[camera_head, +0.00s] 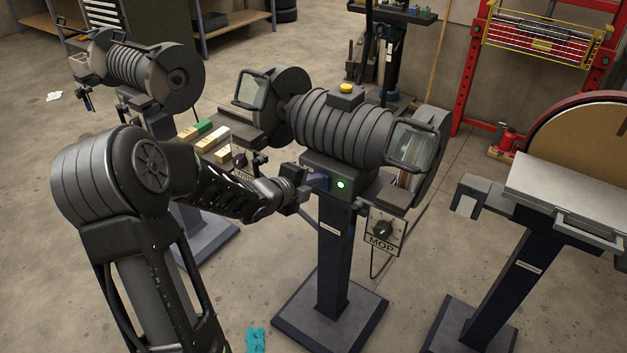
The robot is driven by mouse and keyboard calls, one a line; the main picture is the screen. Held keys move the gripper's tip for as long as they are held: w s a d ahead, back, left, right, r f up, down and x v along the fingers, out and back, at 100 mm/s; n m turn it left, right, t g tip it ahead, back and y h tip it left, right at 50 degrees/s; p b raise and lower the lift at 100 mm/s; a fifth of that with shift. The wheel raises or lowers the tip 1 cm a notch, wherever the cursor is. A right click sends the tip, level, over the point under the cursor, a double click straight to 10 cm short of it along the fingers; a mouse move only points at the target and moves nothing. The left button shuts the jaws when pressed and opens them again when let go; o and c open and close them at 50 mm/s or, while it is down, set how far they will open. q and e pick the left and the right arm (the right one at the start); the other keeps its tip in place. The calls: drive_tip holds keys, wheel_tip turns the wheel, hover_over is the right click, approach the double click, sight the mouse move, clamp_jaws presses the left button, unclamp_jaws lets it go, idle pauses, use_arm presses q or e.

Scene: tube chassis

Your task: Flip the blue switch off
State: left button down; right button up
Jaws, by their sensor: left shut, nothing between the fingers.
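A bench grinder (340,128) with ribbed dark body stands on a pedestal in the middle of the head view. The blue switch (319,182) is on the front of its base, just left of a glowing green light (340,184). My left arm reaches in from the left, and my left gripper (305,192) is shut and empty right at the switch. The gripper partly hides the switch, so its position and any contact are unclear. My right gripper is not in view.
A dial box (383,232) marked "MOP" hangs below the grinder's right side. A second grinder (140,75) stands at the back left. A disc sander (580,150) with a metal table is at the right. A teal rag (256,339) lies on the floor.

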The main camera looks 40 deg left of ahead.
use_arm(q)
drive_tip(key=shift+w+r, duration=0.1)
drive_tip(key=shift+w, duration=0.25)
drive_tip(key=shift+r, duration=0.15)
drive_tip(key=shift+r+p, duration=0.3)
drive_tip(key=shift+r, duration=0.4)
drive_tip(key=shift+f, duration=0.1)
